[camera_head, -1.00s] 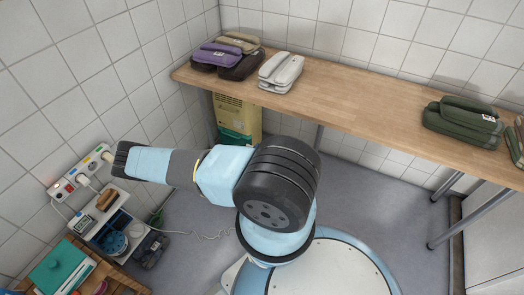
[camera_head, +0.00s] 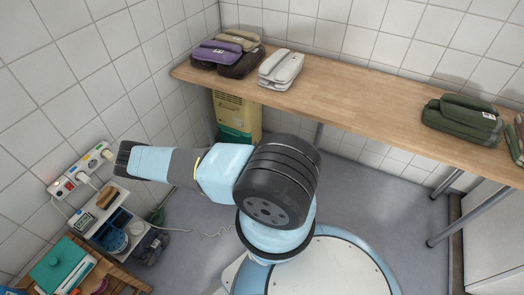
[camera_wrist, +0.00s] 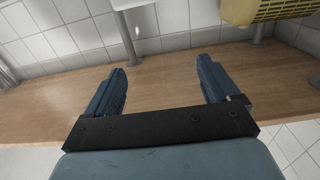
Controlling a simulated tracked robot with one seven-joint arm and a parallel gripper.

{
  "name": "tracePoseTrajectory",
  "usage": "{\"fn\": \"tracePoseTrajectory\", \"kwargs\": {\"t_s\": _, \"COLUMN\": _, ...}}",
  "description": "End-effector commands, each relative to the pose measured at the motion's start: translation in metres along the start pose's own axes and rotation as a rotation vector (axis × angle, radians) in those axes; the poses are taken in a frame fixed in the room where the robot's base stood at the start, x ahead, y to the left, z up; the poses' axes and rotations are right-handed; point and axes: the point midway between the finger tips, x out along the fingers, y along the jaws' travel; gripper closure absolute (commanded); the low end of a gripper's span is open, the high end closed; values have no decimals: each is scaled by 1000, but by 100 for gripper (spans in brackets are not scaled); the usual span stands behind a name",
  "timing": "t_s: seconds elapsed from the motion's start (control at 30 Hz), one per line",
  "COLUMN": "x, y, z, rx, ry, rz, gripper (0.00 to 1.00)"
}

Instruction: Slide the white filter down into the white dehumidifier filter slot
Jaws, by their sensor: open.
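My gripper (camera_wrist: 163,88) is open and empty in the wrist view. Its two blue fingers stand wide apart, with bare wooden surface between and beyond them. In the head view my arm reaches left toward the tiled wall, and the fingers cannot be made out. I cannot identify the white filter or the white dehumidifier with certainty. A white bundled object (camera_head: 281,69) lies on the wooden shelf, and a white unit (camera_head: 122,226) with dark openings and a brown piece on top stands low at the left.
At lower left are a power strip (camera_head: 82,172) and a teal box (camera_head: 60,264).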

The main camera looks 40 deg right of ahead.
Motion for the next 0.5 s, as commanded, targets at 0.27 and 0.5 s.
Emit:
{"fn": "tracePoseTrajectory", "kwargs": {"t_s": 0.27, "x": -7, "y": 0, "z": 0, "rx": 0, "ry": -1, "rz": -1, "gripper": 12}}
{"fn": "tracePoseTrajectory", "kwargs": {"t_s": 0.5, "x": -45, "y": -1, "z": 1, "rx": 0, "ry": -2, "rz": -2, "gripper": 12}}
